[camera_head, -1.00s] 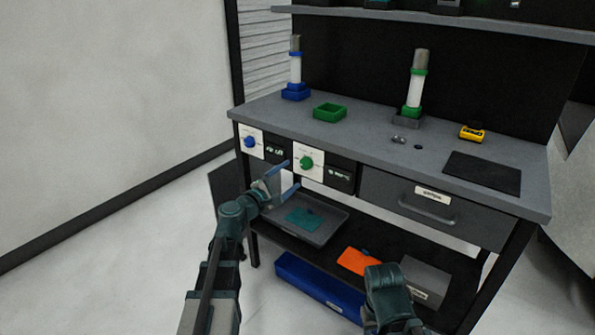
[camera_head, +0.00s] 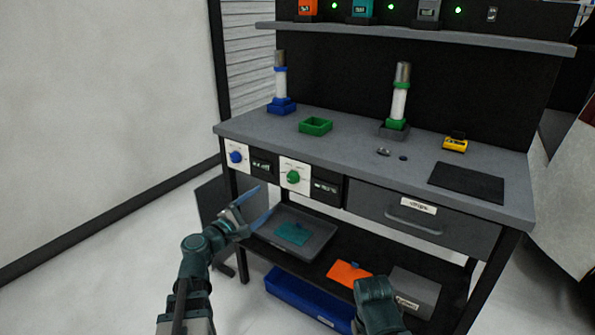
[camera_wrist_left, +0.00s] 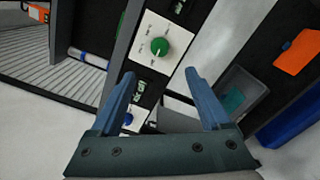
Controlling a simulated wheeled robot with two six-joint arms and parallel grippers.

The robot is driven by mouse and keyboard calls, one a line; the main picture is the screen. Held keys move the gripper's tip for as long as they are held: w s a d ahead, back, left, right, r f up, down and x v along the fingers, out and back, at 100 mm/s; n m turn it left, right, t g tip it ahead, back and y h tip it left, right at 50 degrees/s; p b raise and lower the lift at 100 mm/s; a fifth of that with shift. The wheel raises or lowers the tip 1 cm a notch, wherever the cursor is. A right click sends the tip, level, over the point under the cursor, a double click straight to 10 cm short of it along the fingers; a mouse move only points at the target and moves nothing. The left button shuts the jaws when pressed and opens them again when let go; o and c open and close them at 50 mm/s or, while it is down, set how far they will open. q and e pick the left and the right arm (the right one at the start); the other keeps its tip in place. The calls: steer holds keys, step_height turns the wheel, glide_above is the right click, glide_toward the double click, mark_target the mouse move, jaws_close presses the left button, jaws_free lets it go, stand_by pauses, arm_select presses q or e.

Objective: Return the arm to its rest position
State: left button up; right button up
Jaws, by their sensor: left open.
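My left gripper (camera_head: 257,206) is open and empty in the head view. It is in front of the workbench, below the blue knob (camera_head: 236,157) and the green knob (camera_head: 293,177), and apart from both. In the left wrist view its two blue fingers (camera_wrist_left: 165,90) are spread, with the green knob (camera_wrist_left: 159,47) beyond them and the blue knob (camera_wrist_left: 128,118) by the left finger. My right arm (camera_head: 377,305) shows at the bottom of the head view; its fingers are not visible.
The workbench (camera_head: 350,155) carries a blue-based tube (camera_head: 280,85), a green-based tube (camera_head: 399,100), a green square holder (camera_head: 315,126) and a yellow device (camera_head: 455,144). Below are a grey tray (camera_head: 325,232), an orange piece (camera_head: 348,273) and a blue bin (camera_head: 305,297). Floor at left is clear.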

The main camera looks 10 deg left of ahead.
arm_select(q)
steer(key=s+d+f+m+g, duration=0.4)
steer(key=d+f+m, duration=0.15)
steer(key=d, duration=0.25)
steer(key=s+d+f+m+g+h, duration=0.1)
steer(key=s+d+f+m+g, duration=0.4)
steer(key=d, duration=0.3)
steer(key=s+d+f+m+g, duration=0.35)
steer(key=d+f+m, duration=0.25)
steer(key=d, duration=0.2)
steer(key=s+a+f+m+g+y, duration=0.2)
steer(key=s+f+m+g+y, duration=0.3)
steer(key=s+m+y, duration=0.5)
step_height(320, 180, up, 33)
steer(key=n+h+p, duration=0.1)
steer(key=n+p, duration=0.1)
steer(key=p, duration=3.1)
steer(key=shift+s+h, duration=0.2)
steer(key=shift+h, duration=0.1)
